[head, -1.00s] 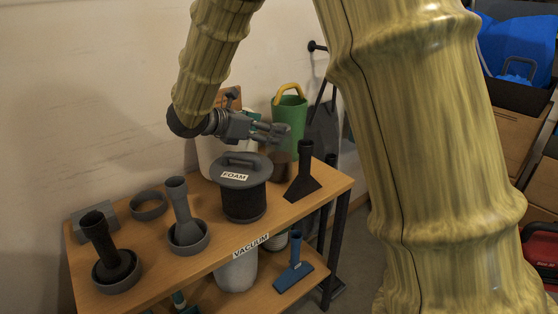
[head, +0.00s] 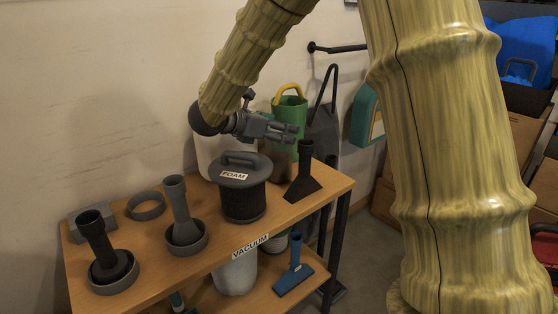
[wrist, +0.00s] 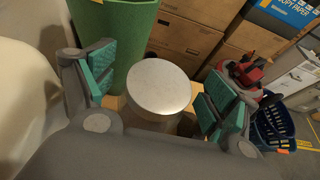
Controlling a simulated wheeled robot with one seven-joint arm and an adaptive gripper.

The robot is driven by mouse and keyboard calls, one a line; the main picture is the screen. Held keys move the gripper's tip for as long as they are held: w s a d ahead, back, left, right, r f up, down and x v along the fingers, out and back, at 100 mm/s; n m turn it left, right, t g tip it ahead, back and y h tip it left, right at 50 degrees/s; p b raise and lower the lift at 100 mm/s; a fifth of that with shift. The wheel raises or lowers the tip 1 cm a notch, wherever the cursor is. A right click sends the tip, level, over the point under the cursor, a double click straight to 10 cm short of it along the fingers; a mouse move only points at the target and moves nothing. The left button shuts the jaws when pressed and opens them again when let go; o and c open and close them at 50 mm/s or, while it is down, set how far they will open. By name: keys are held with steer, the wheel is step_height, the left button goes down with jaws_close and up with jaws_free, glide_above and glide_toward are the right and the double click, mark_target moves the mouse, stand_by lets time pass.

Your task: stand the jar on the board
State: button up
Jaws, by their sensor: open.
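A jar with a round silver lid (wrist: 158,87) stands between my open fingers in the wrist view, seen from above and apart from both teal pads. Its body is mostly hidden below the lid. In the head view a brownish part of it (head: 279,168) shows dimly between the FOAM canister and the black nozzle. My gripper (head: 292,132) is open and empty at the back right of the bench, pointing right, above the jar. I cannot make out the board in the current views.
The FOAM canister (head: 242,193), a black nozzle (head: 305,178) and a green can (head: 290,112) crowd around the gripper. Nozzles in round holders (head: 185,232) stand left on the wooden bench (head: 150,262). Cardboard boxes (wrist: 185,48) lie beyond.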

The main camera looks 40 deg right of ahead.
steer(key=shift+c, duration=0.2)
steer(key=shift+s, duration=0.1)
jaws_close()
